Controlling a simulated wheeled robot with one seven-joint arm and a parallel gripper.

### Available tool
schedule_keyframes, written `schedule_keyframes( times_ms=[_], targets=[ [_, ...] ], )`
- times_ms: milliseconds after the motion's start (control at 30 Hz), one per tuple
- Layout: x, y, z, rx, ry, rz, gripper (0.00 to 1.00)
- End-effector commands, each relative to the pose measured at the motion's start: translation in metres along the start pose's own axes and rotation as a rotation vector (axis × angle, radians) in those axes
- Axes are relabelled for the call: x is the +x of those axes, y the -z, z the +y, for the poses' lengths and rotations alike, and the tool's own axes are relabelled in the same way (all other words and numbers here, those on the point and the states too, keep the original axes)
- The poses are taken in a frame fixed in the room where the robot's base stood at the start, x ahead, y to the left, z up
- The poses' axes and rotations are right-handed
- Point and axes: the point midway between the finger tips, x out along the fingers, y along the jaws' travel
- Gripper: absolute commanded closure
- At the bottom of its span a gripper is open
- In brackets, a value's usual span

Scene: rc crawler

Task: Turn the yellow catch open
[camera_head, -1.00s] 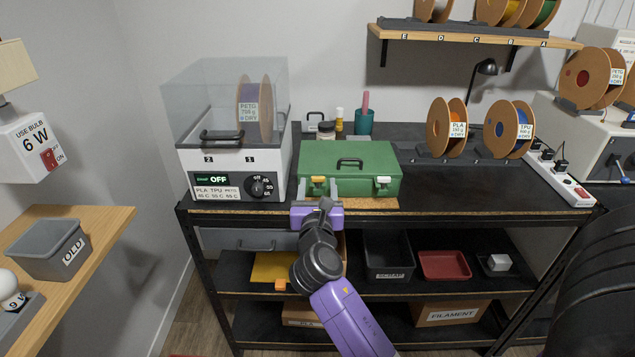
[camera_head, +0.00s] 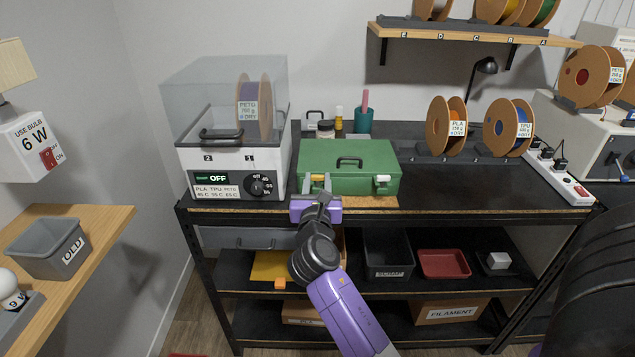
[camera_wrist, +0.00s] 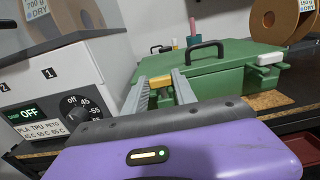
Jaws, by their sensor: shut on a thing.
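The green case (camera_head: 350,165) stands closed on the bench top, with a dark handle on its lid. Its yellow catch (camera_head: 317,177) is on the left of its front, and a white catch (camera_head: 382,180) is on the right. My gripper (camera_head: 320,183) reaches up to the case front. In the wrist view, its two grey fingers (camera_wrist: 162,85) are shut on the yellow catch (camera_wrist: 160,80), which shows between them. The fingers partly hide the catch, so its exact angle is hard to tell. The green case (camera_wrist: 225,62) fills the area behind the fingers.
The filament dryer (camera_head: 228,160) stands close to the left of the case. Spools on a holder (camera_head: 450,155) stand at the right. A teal cup (camera_head: 363,121) and small jars are behind the case. Bench space right of the case is clear.

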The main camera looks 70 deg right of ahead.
Motion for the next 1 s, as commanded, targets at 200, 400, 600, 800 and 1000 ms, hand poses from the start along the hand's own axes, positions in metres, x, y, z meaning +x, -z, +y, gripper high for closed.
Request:
schedule_keyframes(
  times_ms=[200, 400, 600, 800, 1000],
  targets=[
    [0.0, 0.0, 0.004, 0.0, 0.088, -0.001, 1.0],
    [0.001, -0.001, 0.009, 0.001, 0.234, 0.0, 1.0],
    [0.002, -0.002, 0.012, 0.001, 0.392, 0.0, 1.0],
    [0.004, -0.001, 0.014, 0.0, 0.521, 0.0, 1.0],
    [0.004, 0.0, 0.015, 0.0, 0.604, 0.001, 1.0]
  ],
)
